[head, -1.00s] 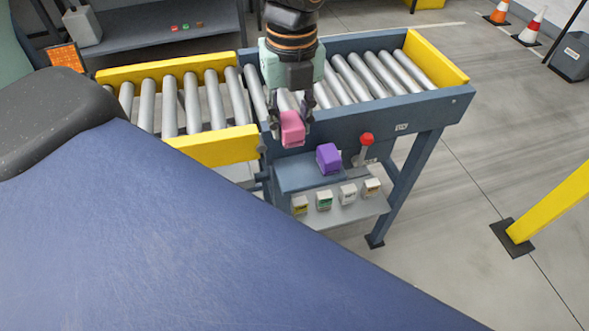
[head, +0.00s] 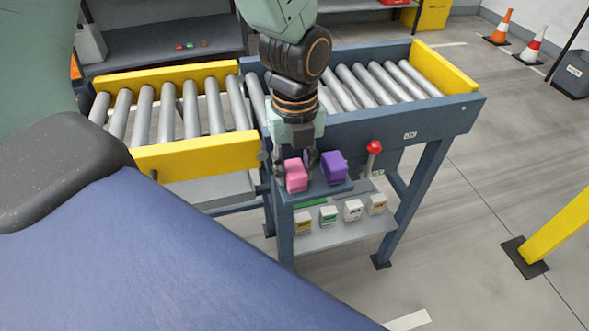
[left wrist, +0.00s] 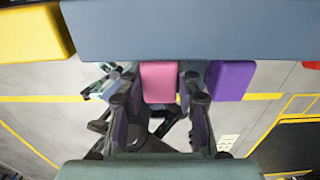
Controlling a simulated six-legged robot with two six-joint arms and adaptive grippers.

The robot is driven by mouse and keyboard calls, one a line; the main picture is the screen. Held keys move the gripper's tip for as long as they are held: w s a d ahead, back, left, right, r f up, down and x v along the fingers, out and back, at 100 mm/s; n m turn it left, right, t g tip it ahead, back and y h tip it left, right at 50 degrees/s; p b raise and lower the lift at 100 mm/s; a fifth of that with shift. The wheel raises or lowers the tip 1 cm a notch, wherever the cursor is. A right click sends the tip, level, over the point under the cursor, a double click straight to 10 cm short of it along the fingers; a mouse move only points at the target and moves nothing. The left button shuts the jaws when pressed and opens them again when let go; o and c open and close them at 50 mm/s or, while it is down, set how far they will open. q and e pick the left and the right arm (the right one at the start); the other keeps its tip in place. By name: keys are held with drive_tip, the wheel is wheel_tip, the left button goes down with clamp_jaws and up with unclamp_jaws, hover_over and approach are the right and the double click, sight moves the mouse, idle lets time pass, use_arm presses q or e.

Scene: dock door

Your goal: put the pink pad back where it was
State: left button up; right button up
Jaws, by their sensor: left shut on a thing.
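The pink pad (head: 296,176) is a small block at the left end of the small blue-grey ledge (head: 341,190) on the conveyor's front side. My left gripper (head: 297,168) points down and is shut on the pink pad. In the left wrist view, the pink pad (left wrist: 159,80) sits between the two fingers of my left gripper (left wrist: 159,97). I cannot tell if the pad touches the ledge. A purple pad (head: 333,168) stands just right of it, and also shows in the left wrist view (left wrist: 230,80). My right gripper is not in view.
A lever with a red knob (head: 374,147) stands right of the purple pad. Several small labelled boxes (head: 353,209) sit on the lower shelf. The roller conveyor (head: 432,111) with its yellow side guard (head: 196,156) lies behind. A yellow post (head: 556,222) stands at the right.

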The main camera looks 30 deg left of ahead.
sight(295, 167)
use_arm(q)
drive_tip(key=shift+s, duration=0.1)
drive_tip(key=o, duration=1)
drive_tip(key=shift+f, duration=0.1)
drive_tip(key=shift+r, duration=0.2)
wheel_tip(295, 167, up, 12)
drive_tip(key=p, duration=0.5)
